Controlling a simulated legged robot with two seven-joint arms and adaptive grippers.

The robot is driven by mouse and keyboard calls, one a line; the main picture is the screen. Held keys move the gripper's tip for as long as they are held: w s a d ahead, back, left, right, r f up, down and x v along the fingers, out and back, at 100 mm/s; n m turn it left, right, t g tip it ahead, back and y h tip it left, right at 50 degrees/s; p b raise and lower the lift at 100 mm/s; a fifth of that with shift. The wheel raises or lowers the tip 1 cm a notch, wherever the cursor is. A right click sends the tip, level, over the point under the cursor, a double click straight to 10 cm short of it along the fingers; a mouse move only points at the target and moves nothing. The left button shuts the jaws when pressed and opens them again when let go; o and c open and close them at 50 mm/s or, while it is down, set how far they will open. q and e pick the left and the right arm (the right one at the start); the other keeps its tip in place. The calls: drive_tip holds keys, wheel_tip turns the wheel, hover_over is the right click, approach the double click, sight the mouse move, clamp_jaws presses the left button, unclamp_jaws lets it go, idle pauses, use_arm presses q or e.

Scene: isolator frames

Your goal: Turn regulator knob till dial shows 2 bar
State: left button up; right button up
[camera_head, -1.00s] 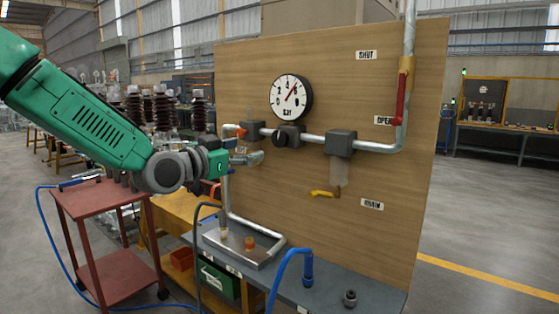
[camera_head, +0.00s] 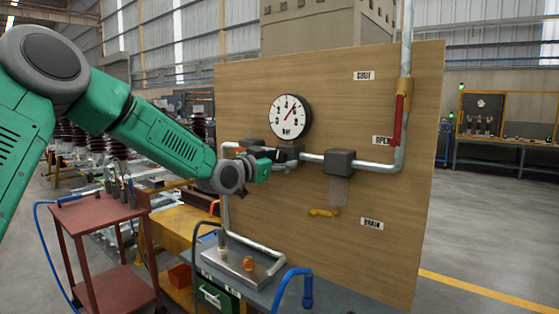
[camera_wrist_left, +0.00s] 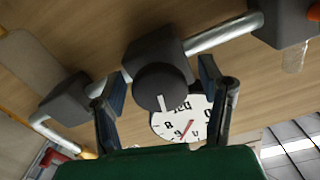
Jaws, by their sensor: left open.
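The round white dial (camera_head: 290,116) hangs on the wooden panel, its red needle pointing up and slightly right. Its numbers are too small to read surely. It shows partly, upside down, in the left wrist view (camera_wrist_left: 183,122). The dark round regulator knob (camera_wrist_left: 161,86) has a pale pointer mark and sits on the regulator block (camera_wrist_left: 154,52) below the dial. My left gripper (camera_head: 288,161) is at the regulator. In the left wrist view, its open fingers (camera_wrist_left: 163,78) stand either side of the knob, with gaps showing. My right gripper is not in view.
Pipes run along the panel (camera_head: 240,200). A red-handled valve (camera_head: 398,120) is at right, and a yellow drain handle (camera_head: 323,212) lower down. A metal tray (camera_head: 238,258) and blue hose (camera_head: 306,288) are below. A red cart (camera_head: 98,215) stands at left.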

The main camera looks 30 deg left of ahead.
use_arm(q)
drive_tip(key=shift+c, duration=0.4)
drive_tip(key=c, duration=1.1)
